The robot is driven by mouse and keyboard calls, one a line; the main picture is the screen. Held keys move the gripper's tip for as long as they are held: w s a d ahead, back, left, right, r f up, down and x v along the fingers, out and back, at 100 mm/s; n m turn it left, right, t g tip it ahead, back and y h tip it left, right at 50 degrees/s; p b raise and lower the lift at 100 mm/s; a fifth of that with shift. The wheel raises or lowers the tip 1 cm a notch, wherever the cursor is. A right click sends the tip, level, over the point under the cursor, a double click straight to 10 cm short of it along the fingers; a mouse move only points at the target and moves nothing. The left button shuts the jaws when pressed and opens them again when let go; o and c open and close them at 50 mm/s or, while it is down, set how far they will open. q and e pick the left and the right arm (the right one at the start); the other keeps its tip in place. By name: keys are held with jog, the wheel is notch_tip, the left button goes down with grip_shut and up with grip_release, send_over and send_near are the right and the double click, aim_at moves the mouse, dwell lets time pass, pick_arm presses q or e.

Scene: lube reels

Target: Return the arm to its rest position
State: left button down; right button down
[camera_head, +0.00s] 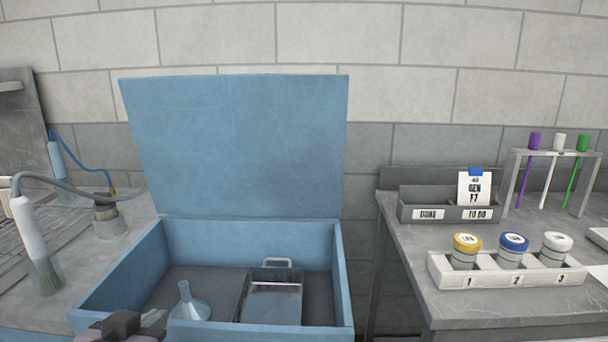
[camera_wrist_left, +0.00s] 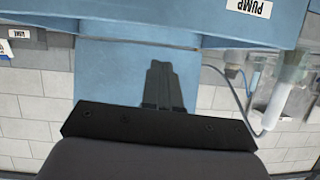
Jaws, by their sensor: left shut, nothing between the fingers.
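My left gripper (camera_head: 152,322) is at the bottom edge of the head view, in front of the blue chest's front left part. Only its dark end shows there; the rest of the arm is out of the picture. In the left wrist view the two dark fingers (camera_wrist_left: 163,88) lie together, shut and empty, with blue surface behind them. My right gripper is in neither view.
The blue chest (camera_head: 343,270) stands open, its lid (camera_head: 235,145) raised. A funnel (camera_head: 189,303) and a metal box with a handle (camera_head: 275,300) are inside. The right bench (camera_head: 405,250) carries a white rack (camera_head: 500,278) of capped jars. A hose-fed tube (camera_head: 32,235) stands left.

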pick_arm(q)
jog(key=s+a+f+m+g, duration=0.1)
jog(key=s+f+g, duration=0.9)
jog(key=s+f, duration=1.1)
jog(key=w+d+f+t+h+p, duration=0.2)
jog(key=w+d+f+t, duration=0.1)
jog(key=w+f+t, duration=0.2)
jog(key=shift+f+m+t, duration=0.4)
jog(key=shift+f+t, duration=0.15)
jog(key=shift+t, duration=0.45)
jog(key=shift+a, duration=0.1)
